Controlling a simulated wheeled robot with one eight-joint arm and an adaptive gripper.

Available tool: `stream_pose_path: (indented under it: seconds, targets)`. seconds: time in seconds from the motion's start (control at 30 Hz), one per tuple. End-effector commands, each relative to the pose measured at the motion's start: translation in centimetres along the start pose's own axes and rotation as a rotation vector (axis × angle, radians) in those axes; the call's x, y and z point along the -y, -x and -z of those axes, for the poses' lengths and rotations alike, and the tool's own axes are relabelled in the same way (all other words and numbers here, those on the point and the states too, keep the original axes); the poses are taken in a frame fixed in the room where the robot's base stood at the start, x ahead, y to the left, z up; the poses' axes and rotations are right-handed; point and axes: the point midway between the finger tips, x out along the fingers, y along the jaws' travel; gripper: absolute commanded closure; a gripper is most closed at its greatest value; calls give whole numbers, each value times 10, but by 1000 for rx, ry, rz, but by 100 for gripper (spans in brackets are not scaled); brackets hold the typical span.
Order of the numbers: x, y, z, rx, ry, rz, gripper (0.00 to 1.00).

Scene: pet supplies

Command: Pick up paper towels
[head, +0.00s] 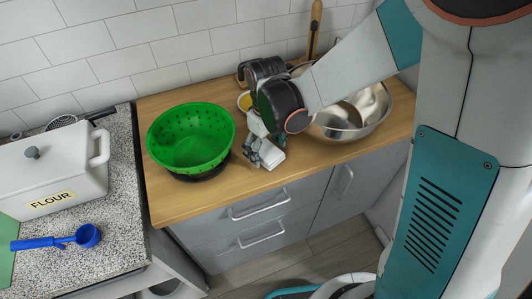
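I cannot make out any paper towels in the head view; my arm and gripper hide part of the counter. My gripper (265,156) points down over the wooden counter, just right of the green colander. Its fingers are small and partly turned away, so I cannot tell whether they are open or shut. No held thing is clearly visible.
A green colander (190,140) sits on the wooden counter (192,203), with a metal bowl (352,118) to the right, partly behind my arm. A white flour box (50,170) and a blue scoop (60,240) are on the speckled counter. Grey drawers (262,205) lie below.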

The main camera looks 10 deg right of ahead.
Motion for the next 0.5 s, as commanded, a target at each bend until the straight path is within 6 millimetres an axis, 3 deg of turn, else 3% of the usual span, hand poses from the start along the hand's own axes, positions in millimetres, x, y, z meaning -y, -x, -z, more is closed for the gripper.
stream_pose_path:
  seconds: [0.03,0.13,0.5]
  targets:
    - [0,0,0,0,0,0,40]
    - [0,0,0,0,0,0,60]
    - [0,1,0,0,0,0,63]
